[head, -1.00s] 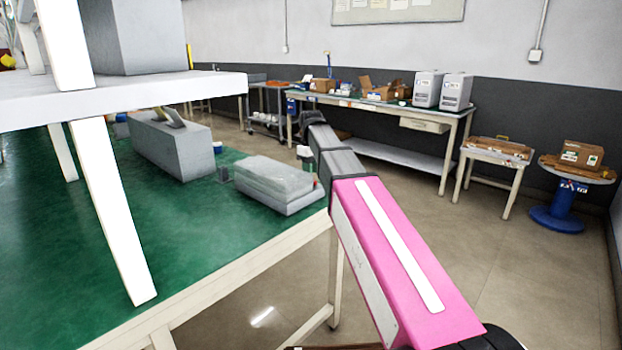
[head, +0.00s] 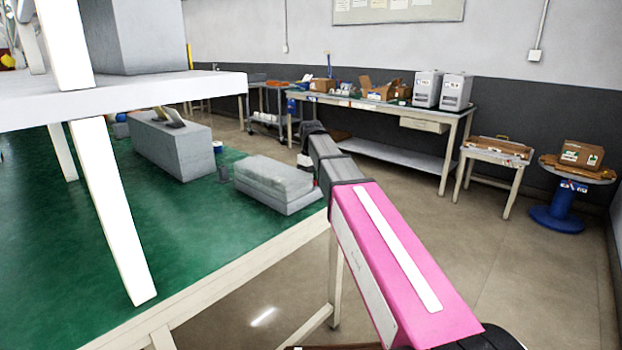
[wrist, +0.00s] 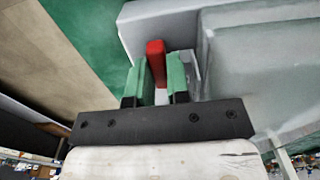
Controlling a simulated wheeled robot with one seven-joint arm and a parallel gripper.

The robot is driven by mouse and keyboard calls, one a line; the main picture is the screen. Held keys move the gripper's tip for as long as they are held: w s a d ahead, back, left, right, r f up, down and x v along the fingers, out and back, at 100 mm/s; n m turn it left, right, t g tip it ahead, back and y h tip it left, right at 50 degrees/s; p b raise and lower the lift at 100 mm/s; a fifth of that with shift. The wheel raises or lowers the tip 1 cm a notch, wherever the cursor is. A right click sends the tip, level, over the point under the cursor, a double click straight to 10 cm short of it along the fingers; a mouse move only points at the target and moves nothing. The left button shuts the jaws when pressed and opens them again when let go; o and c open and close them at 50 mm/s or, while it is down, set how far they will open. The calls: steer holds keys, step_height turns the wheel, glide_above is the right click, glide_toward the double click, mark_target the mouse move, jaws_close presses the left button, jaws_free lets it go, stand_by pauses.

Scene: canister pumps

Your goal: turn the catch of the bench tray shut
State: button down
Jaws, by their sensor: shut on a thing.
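The bench tray (head: 270,188) is a grey box with a paler, cloudy lid, near the right edge of the green bench. It also shows in the wrist view (wrist: 245,65), filling the right side. Its catch (wrist: 156,62) is a small red bar at the tray's side. My gripper (wrist: 160,80) has its green fingers on both sides of the red catch and is shut on it. In the head view my arm reaches to the tray's right end, and the fingertips are mostly hidden there. I cannot tell the catch's exact angle.
A white shelf (head: 130,98) with legs rises at the left. Open floor lies right of the bench.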

steer(key=n, duration=0.8)
steer(key=shift+n, duration=0.3)
steer(key=n, duration=0.9)
stand_by(0.5)
steer(key=c, duration=1.4)
jaws_free()
steer(key=shift+o, duration=0.2)
